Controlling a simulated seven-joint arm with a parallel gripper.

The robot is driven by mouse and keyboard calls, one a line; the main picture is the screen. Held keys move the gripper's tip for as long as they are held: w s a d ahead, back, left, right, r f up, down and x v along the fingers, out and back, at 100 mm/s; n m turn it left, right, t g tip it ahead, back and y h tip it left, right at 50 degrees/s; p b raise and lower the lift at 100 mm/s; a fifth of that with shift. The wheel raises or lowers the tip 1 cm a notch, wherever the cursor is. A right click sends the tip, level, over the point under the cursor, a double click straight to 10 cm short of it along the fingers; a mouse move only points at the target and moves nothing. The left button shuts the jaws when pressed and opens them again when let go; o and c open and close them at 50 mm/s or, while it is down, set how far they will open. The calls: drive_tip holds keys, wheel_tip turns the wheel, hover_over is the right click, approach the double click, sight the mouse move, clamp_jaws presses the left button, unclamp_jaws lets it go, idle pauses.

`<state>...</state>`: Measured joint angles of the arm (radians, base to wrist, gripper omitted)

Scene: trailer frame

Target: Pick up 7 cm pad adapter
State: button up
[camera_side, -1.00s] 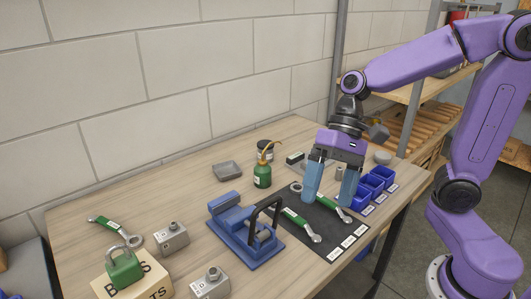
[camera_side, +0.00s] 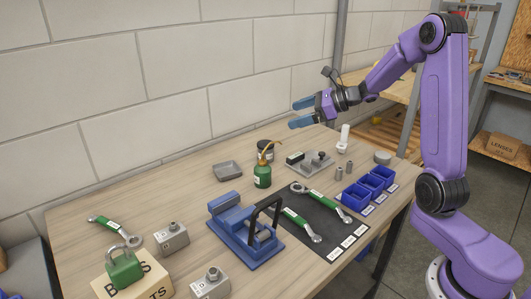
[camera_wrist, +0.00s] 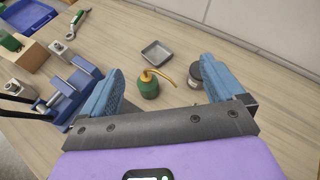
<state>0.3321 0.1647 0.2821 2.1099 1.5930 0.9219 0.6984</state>
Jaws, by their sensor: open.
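My gripper (camera_side: 302,112) is high above the back of the bench, its blue fingers pointing left and spread apart with nothing between them. It also shows open in the wrist view (camera_wrist: 163,82). Two small grey cylinders, one nearer (camera_side: 338,173) and one farther (camera_side: 349,166), stand on the bench below and right of it. A grey plate with raised pegs (camera_side: 318,166) lies left of them, and a round grey puck (camera_side: 382,157) lies to the right. No 7 cm marking is readable, so I cannot tell which piece is the pad adapter.
A white upright object (camera_side: 343,138) stands at the back. Blue bins (camera_side: 356,197) line the right edge. Wrenches lie on a black mat (camera_side: 322,228). A blue vise (camera_side: 246,235), green oil can (camera_side: 262,174), dark jar (camera_side: 265,148) and grey tray (camera_side: 227,171) occupy the middle.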

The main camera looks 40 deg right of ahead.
drive_tip(key=d+m+t+h, duration=0.2)
drive_tip(key=d+m+h, duration=0.15)
drive_tip(key=d, duration=0.45)
drive_tip(key=m, duration=0.1)
approach(273, 147)
drive_tip(key=shift+y, duration=0.35)
drive_tip(key=x, duration=0.4)
drive_tip(key=d+x, duration=0.1)
drive_tip(key=x, duration=0.1)
drive_tip(key=shift+w+f, duration=0.2)
drive_tip(key=shift+w, duration=0.15)
drive_tip(key=x, duration=0.3)
drive_tip(key=shift+w+a+f, duration=0.15)
drive_tip(key=shift+a+f, duration=0.05)
drive_tip(key=shift+a, duration=0.25)
drive_tip(key=shift+x, duration=0.8)
drive_tip(key=shift+r, duration=0.1)
drive_tip(key=c, duration=1.2)
drive_tip(key=shift+r, duration=0.1)
drive_tip(key=c, duration=0.4)
